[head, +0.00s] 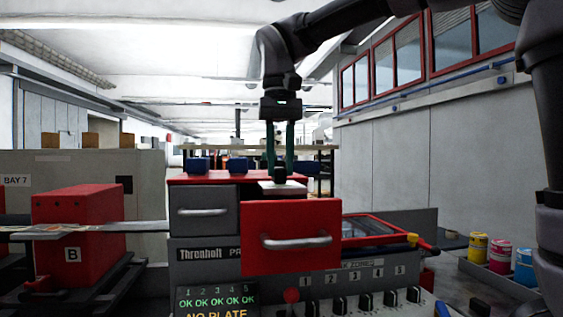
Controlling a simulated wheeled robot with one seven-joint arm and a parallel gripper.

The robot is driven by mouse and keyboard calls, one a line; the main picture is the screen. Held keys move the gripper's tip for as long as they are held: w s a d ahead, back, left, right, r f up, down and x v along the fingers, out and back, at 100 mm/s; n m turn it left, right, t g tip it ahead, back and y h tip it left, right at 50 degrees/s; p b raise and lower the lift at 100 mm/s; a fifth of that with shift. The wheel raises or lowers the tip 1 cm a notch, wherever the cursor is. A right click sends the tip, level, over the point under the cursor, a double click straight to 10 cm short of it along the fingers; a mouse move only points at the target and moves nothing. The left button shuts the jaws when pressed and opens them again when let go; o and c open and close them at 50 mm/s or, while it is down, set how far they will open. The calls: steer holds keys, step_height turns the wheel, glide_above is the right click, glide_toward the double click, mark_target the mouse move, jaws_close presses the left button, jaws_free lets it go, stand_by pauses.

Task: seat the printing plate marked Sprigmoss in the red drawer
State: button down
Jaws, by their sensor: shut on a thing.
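The red drawer (291,246) is pulled out toward me from the machine, its front and metal handle facing me. My gripper (280,178) points straight down above it. Its two green fingers are shut on the dark knob of a pale printing plate (283,188). The plate shows just above the drawer front's top edge, level. Its lower side and the drawer's inside are hidden by the front, so I cannot tell whether it touches the drawer floor. No Sprigmoss mark is readable on it.
A grey drawer (203,211) is shut at the left. A display (215,303) reads NO PLATE under several OKs. Knobs and a red button (291,295) line the front. A red box marked B (78,236) stands left; paint tins (500,257) stand right.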

steer(key=shift+w+f, duration=0.1)
steer(key=shift+f, duration=4.55)
steer(key=shift+f, duration=0.3)
steer(key=c, duration=0.6)
jaws_free()
